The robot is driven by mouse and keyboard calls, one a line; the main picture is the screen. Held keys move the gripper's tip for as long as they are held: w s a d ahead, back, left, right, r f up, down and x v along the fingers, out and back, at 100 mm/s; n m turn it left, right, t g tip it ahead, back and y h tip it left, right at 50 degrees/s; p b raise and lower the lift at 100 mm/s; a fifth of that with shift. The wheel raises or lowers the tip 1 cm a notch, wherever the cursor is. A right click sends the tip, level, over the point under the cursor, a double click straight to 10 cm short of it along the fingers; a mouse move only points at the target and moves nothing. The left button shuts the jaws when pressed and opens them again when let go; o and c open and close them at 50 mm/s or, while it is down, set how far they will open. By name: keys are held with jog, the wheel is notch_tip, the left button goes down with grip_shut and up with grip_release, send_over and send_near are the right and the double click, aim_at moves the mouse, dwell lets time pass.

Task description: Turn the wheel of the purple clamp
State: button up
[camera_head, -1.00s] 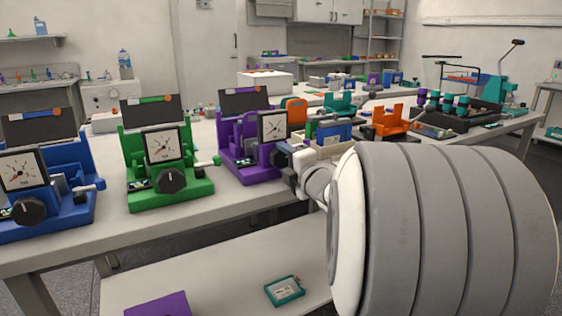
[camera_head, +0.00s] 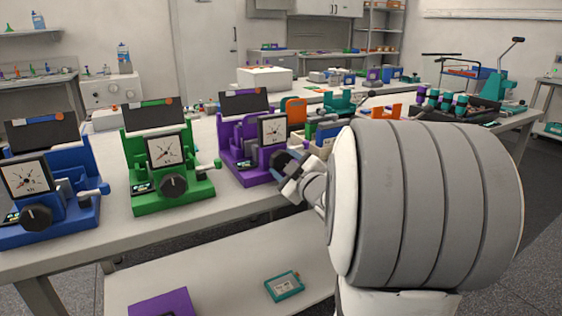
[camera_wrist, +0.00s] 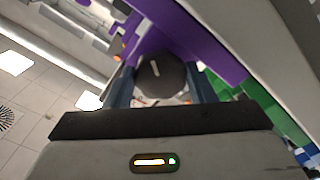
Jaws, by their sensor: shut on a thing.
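The purple clamp (camera_head: 238,151) stands on the bench, right of the green clamp, with a square dial gauge on its front. It also shows in the wrist view (camera_wrist: 215,40). Its black wheel (camera_wrist: 160,77) has a white mark and sits between the two blue fingers of my gripper (camera_wrist: 163,90). My gripper is shut on the wheel.
A green clamp (camera_head: 150,200) and a blue clamp (camera_head: 62,222) stand to the left on the same bench. An orange fixture (camera_head: 380,111) and other gear stand farther right. A lower shelf (camera_head: 225,262) holds a teal device (camera_head: 284,286) and a purple box (camera_head: 160,303).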

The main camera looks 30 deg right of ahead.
jog(key=m+p, duration=0.3)
jog(key=m, duration=0.4)
jog(key=shift+a, duration=0.1)
jog(key=m+p, duration=0.2)
jog(key=m, duration=0.2)
jog(key=shift+a+m+p, duration=0.1)
jog(key=shift+m+p, duration=0.2)
jog(key=shift+f+m+p, duration=0.1)
jog(key=shift+m+p, duration=0.4)
jog(key=shift+m, duration=0.6)
jog(key=o, duration=1)
jog(key=shift+c, duration=0.2)
jog(key=s, duration=0.7)
jog(key=shift+s+p, duration=0.35)
jog(key=shift+s, duration=0.05)
